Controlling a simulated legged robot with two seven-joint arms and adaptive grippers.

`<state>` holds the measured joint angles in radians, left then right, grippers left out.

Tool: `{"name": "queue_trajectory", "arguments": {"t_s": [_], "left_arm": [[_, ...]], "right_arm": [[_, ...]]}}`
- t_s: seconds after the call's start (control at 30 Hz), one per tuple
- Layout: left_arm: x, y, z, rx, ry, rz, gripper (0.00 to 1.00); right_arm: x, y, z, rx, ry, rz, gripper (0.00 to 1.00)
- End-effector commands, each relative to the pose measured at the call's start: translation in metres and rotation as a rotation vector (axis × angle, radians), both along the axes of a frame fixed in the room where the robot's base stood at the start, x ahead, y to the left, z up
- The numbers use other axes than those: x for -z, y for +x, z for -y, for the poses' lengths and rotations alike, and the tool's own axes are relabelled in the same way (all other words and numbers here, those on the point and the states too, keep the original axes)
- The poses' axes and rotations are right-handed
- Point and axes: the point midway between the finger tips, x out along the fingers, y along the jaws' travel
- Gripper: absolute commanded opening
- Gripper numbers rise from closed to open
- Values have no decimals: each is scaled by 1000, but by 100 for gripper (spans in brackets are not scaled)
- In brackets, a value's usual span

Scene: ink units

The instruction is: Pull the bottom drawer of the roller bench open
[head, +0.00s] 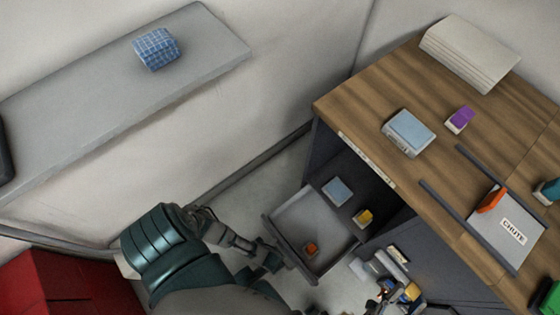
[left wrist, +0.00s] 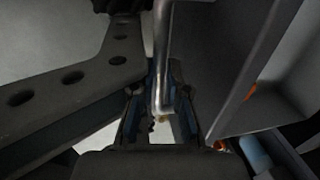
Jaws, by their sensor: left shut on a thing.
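The roller bench (head: 455,120) has a wooden top and dark body.
A grey shelf (head: 95,95) at the upper left holds a blue checked box (head: 156,48). The bench top carries a blue box (head: 409,132), a purple item (head: 460,119), a paper stack (head: 470,53) and a chute (head: 490,240). A red object (head: 70,290) stands lower left.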

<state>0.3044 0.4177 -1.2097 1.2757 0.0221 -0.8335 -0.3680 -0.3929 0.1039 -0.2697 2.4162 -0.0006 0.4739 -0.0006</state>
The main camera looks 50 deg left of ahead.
Motion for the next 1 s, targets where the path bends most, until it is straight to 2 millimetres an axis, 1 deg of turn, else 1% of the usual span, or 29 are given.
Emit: {"name": "queue_trajectory", "arguments": {"t_s": [0.37,0.4,0.47,0.5,0.83,0.93,1.0], "left_arm": [[0,0,1,-1,-2,1,0],[0,0,1,-1,-2,1,22],[0,0,1,-1,-2,1,37],[0,0,1,-1,-2,1,39],[-3,-1,0,0,-1,1,39],[-11,-2,0,-1,-2,1,39],[-21,-4,0,0,-3,2,39]], "right_arm": [[2,2,0,-1,-3,-10,40],[2,2,0,-1,-3,-10,40],[2,2,0,-1,-3,-10,40],[2,2,0,-1,-3,-10,40],[0,1,0,0,-2,-5,40],[0,1,0,0,-2,-6,40],[0,1,0,0,-2,-6,40]]}}
